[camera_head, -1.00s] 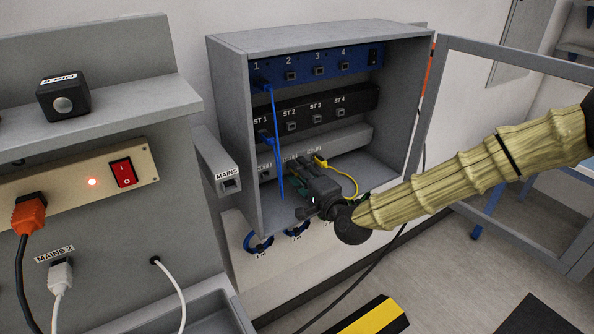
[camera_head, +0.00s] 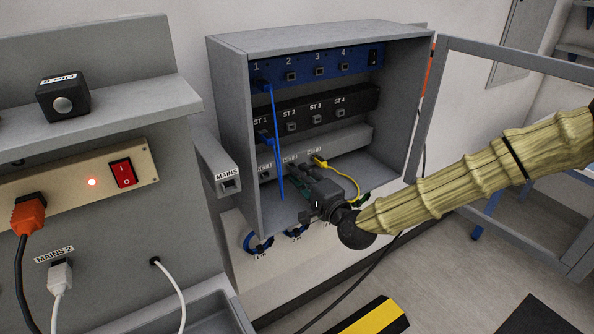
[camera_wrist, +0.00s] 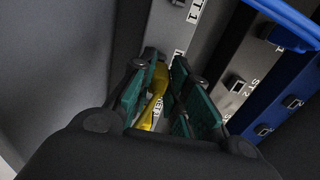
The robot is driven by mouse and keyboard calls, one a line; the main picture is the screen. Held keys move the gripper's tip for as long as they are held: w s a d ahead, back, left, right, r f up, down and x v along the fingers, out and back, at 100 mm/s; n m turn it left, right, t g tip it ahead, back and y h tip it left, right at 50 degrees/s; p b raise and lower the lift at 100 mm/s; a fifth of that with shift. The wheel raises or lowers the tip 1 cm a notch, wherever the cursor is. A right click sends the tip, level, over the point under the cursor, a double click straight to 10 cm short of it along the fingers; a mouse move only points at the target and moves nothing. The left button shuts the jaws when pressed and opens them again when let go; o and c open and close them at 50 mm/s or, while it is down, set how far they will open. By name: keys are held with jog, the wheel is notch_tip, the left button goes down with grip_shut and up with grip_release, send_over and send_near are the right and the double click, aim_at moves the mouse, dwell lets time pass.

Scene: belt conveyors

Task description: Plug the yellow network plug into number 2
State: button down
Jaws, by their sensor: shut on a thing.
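The yellow network plug (camera_head: 320,161) is at the right port of the grey lower row in the wall cabinet, with its yellow cable (camera_head: 355,186) looping down to the right. My gripper (camera_wrist: 160,88) has its green-padded fingers around yellow in the wrist view, shut on the yellow plug (camera_wrist: 157,82); the fingers hide part of it. In the head view my gripper (camera_head: 312,170) reaches into the cabinet from below right. Port number 2 (camera_head: 291,76) on the blue top panel (camera_head: 330,60) looks empty.
A blue cable (camera_head: 275,120) hangs from port 1, left of port 2. The black ST panel (camera_head: 330,108) lies between the rows. The grey cabinet (camera_head: 225,110) walls enclose the space; its open door frame (camera_head: 520,55) stands to the right.

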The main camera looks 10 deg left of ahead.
jog(key=shift+v, duration=1.85)
